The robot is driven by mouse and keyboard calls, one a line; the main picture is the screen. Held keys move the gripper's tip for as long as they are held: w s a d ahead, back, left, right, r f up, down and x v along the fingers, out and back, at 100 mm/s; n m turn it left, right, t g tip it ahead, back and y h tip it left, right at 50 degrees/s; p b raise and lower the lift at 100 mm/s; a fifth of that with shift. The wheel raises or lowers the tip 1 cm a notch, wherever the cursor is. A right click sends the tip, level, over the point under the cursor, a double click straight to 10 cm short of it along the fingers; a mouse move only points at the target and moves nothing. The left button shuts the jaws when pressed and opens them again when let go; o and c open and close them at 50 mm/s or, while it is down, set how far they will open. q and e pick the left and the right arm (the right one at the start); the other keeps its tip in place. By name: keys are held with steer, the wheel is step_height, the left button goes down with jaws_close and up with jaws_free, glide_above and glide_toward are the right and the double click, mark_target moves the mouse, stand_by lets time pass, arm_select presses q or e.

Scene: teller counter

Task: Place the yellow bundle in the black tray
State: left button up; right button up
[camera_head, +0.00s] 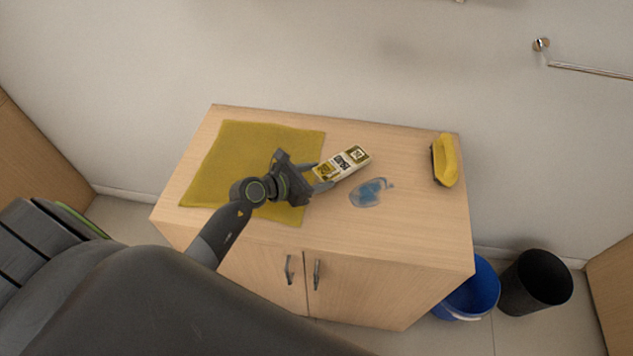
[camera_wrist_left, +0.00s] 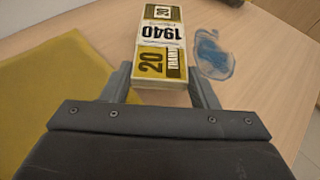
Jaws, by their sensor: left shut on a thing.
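The yellow bundle (camera_head: 343,163) is a banded block of notes with yellow-olive ends and a white band. My left gripper (camera_head: 316,177) is shut on its near end, above the right edge of the yellow cloth. In the left wrist view the bundle (camera_wrist_left: 161,44) extends away from the fingers of my left gripper (camera_wrist_left: 161,88). I cannot tell whether the bundle touches the counter top. No black tray shows in either view. My right gripper is not in view.
The wooden cabinet top (camera_head: 300,232) carries a flat yellow cloth (camera_head: 225,150), a clear bag with blue contents (camera_head: 371,193) and a yellow-handled brush (camera_head: 446,160). A blue bucket (camera_head: 470,290) and a black bin (camera_head: 536,282) stand on the floor at right.

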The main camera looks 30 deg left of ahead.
arm_select(q)
step_height(320, 180, down, 3)
steer(key=shift+r, duration=0.1)
